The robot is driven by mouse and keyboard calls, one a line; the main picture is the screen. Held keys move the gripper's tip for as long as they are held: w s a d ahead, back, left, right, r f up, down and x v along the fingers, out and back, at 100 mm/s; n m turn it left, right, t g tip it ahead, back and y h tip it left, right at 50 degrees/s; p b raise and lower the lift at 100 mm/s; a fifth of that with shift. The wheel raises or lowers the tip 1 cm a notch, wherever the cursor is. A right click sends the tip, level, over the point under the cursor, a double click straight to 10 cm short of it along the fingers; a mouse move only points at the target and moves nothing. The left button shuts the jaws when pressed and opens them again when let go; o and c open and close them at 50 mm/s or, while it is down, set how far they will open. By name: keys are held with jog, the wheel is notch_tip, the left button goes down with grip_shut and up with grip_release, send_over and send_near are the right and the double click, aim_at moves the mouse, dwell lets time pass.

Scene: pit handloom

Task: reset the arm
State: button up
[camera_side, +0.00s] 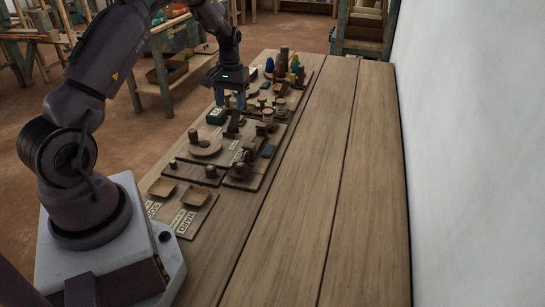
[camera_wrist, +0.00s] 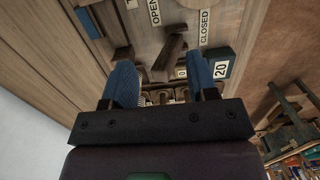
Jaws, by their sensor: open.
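My gripper (camera_side: 230,100) hangs from the arm over the far half of the wooden board on the bench, its blue fingers pointing down. In the wrist view my gripper (camera_wrist: 160,70) has its two blue fingers well apart, with nothing held between them. A dark wooden lever-like piece (camera_wrist: 172,48) shows beyond the fingers, near an OPEN label (camera_wrist: 154,12) and a CLOSED label (camera_wrist: 205,27). A dark green block marked 20 (camera_wrist: 220,69) is beside the right finger. The gap between the fingertips and the pieces below is hard to judge.
The board carries a round wooden disc (camera_side: 205,146), a dark green box (camera_side: 216,116), two shallow trays (camera_side: 162,188) (camera_side: 195,197) and several upright pieces at the far end (camera_side: 283,62). The bench's right side (camera_side: 340,180) is clear, beside a white wall (camera_side: 460,150).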

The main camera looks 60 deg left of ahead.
jog(key=s+d+r+m+t, duration=0.2)
jog(key=s+d+r+m, duration=0.15)
jog(key=d+r, duration=1.05)
jog(key=s+d+r+m+t, duration=0.2)
jog(key=s+d+r, duration=0.2)
jog(key=s+d, duration=0.2)
jog(key=s+d+r+m+t, duration=0.2)
jog(key=s+d+r+m, duration=0.1)
jog(key=s+d, duration=0.4)
jog(key=d+r, duration=0.1)
jog(key=d, duration=0.2)
jog(key=shift+s+d, duration=0.15)
jog(key=shift+d, duration=0.15)
jog(key=shift+m, duration=0.25)
